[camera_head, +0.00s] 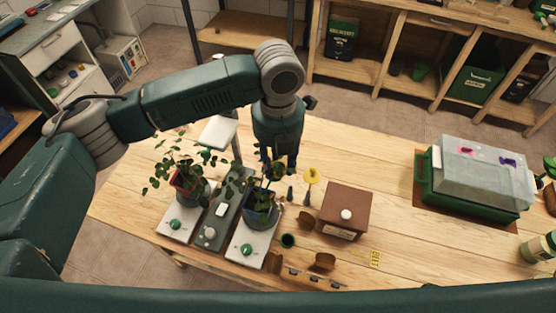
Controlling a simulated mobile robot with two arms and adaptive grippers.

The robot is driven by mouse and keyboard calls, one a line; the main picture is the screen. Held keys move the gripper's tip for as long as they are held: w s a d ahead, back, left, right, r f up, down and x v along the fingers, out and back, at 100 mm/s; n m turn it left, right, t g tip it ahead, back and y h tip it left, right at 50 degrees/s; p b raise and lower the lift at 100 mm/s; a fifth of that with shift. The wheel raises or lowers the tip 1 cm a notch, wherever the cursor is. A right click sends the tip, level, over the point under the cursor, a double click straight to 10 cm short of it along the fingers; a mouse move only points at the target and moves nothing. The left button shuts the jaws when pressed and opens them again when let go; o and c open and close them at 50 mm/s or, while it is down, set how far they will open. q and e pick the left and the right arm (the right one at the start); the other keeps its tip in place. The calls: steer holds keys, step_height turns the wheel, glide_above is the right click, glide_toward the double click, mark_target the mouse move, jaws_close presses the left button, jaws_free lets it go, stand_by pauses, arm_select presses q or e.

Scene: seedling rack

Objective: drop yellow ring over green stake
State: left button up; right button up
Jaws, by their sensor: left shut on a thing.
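My left gripper (283,162) reaches down over the bench, just behind the right-hand potted plant (262,208). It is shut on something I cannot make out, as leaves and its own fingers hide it. A small yellow piece (311,175) shows just right of the fingers, above a dark handle-like part; I cannot tell whether it is the yellow ring. I cannot pick out the green stake among the green stems and leaves. My right gripper is not in view.
Another potted plant (188,184) stands to the left on a pale plate. A brown box (345,210) with a white knob stands right of the plants. A green lidded tray (472,180) is farther right. Bare wood (385,165) lies between box and tray.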

arm_select(q)
steer(key=o, duration=0.8)
steer(key=shift+c, duration=0.2)
step_height(320, 180, up, 12)
stand_by(0.7)
